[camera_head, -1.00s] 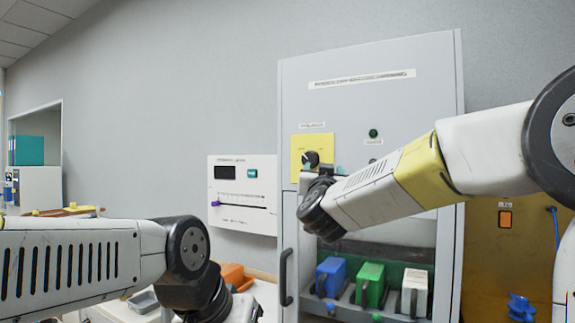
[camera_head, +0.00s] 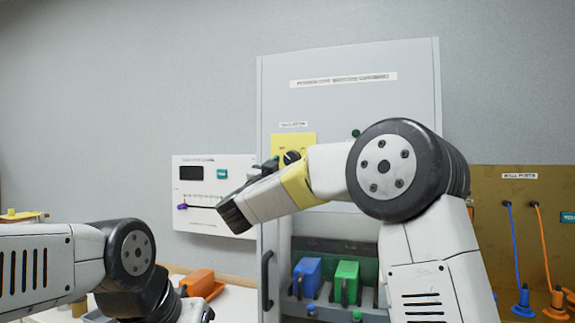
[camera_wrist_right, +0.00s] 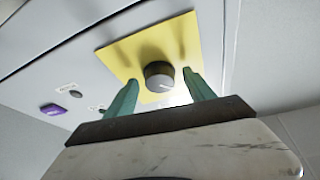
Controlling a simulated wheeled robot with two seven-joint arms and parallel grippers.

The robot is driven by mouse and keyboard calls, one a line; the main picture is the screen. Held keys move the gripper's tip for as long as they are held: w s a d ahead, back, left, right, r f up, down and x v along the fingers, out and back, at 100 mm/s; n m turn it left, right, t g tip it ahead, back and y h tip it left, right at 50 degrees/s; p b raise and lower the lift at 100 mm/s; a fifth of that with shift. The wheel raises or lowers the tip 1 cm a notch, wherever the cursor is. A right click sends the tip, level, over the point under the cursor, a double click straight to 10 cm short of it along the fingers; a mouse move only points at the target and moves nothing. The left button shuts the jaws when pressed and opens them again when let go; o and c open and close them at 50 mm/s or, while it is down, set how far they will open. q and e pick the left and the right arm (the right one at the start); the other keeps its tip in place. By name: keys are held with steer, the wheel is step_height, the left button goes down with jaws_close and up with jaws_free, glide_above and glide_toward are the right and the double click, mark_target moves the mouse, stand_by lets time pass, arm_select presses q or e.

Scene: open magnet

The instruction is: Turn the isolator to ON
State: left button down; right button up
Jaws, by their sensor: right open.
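The isolator is a round black knob (camera_head: 292,157) on a yellow plate (camera_head: 307,141) on the front of the tall grey cabinet. In the right wrist view the knob (camera_wrist_right: 159,75) has a pale pointer line, and the yellow plate (camera_wrist_right: 120,62) surrounds it. My right gripper (camera_wrist_right: 160,77) is open and empty, its two teal fingers on either side of the knob in the picture. I cannot tell whether they touch it.
The grey cabinet (camera_head: 350,110) has a handle (camera_head: 266,280) and a lower bay with blue (camera_head: 308,277) and green (camera_head: 346,282) blocks. A white panel (camera_head: 205,170) with a purple slider is left of it. A brown board (camera_head: 515,235) with cables hangs at the right.

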steer(key=shift+w+d+r, duration=0.1)
steer(key=shift+w+d, duration=0.05)
steer(key=shift+w, duration=0.1)
steer(key=c, duration=1.4)
steer(key=shift+o, duration=0.2)
